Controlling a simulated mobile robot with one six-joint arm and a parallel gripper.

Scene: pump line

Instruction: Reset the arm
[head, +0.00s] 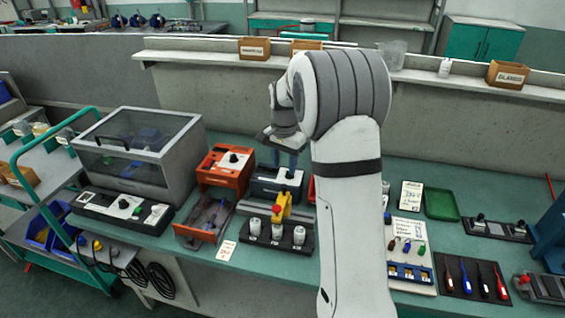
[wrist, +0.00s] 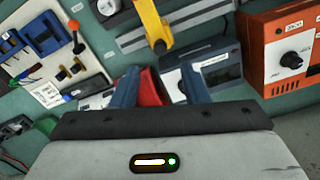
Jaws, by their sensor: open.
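My gripper (head: 284,156) hangs above the green bench in the head view, over a dark grey box with a knob (head: 276,186). My arm is bent, with its forearm crossing the middle of that view. In the wrist view my gripper (wrist: 158,78) shows two blue fingers spread apart, with nothing held between them. A red object (wrist: 150,90) shows beyond and between the fingers, mostly hidden; whether the fingers touch anything below cannot be told.
An orange box (head: 226,164) stands left of the gripper. A clear-lidded case (head: 140,150) is farther left. Screwdrivers lie on a dark mat (head: 470,277) at right. A shelf (head: 205,57) runs behind.

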